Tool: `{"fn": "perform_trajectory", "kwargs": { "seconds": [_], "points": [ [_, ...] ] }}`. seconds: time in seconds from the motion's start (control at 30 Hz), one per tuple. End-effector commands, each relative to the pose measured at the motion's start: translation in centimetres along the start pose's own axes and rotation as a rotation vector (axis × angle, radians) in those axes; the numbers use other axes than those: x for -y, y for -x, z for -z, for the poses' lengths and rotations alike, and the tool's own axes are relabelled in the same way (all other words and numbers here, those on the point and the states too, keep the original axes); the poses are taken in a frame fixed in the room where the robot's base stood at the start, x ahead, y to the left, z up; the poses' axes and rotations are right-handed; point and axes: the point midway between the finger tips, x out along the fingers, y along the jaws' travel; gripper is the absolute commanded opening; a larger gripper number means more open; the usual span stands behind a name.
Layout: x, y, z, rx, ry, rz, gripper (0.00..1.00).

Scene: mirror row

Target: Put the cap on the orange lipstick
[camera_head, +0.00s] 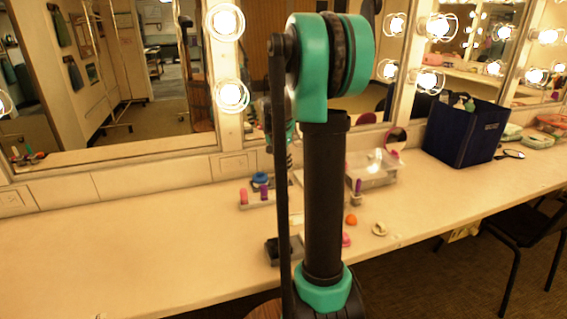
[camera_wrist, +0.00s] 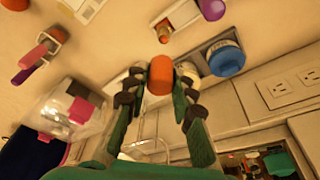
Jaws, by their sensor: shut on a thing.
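In the wrist view my gripper (camera_wrist: 158,88) is shut on an orange cap (camera_wrist: 160,72), a short cylinder held between the two fingertips. The orange lipstick (camera_wrist: 164,33) shows just beyond the cap, with its orange tip up in a pale holder (camera_wrist: 194,68). Cap and lipstick appear apart in the picture; their height difference is hard to tell. In the head view my arm hides the fingertips, the cap and the orange lipstick.
A purple lipstick (camera_head: 358,186), a clear box (camera_head: 372,168) and a blue bag (camera_head: 464,132) stand to the right. Mirrors rise behind. The counter's left (camera_head: 130,230) is clear.

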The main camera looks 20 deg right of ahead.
Motion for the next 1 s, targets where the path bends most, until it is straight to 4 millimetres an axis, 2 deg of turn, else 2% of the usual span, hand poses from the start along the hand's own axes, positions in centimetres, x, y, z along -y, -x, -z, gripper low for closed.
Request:
{"fn": "perform_trajectory", "kwargs": {
  "seconds": [0.6, 1.0],
  "points": [
    [0.0, -4.4, -1.2, 0.000, 0.000, 0.000, 0.13],
    [0.0, -5.5, -1.5, 0.000, 0.000, 0.000, 0.13]
  ]
}}
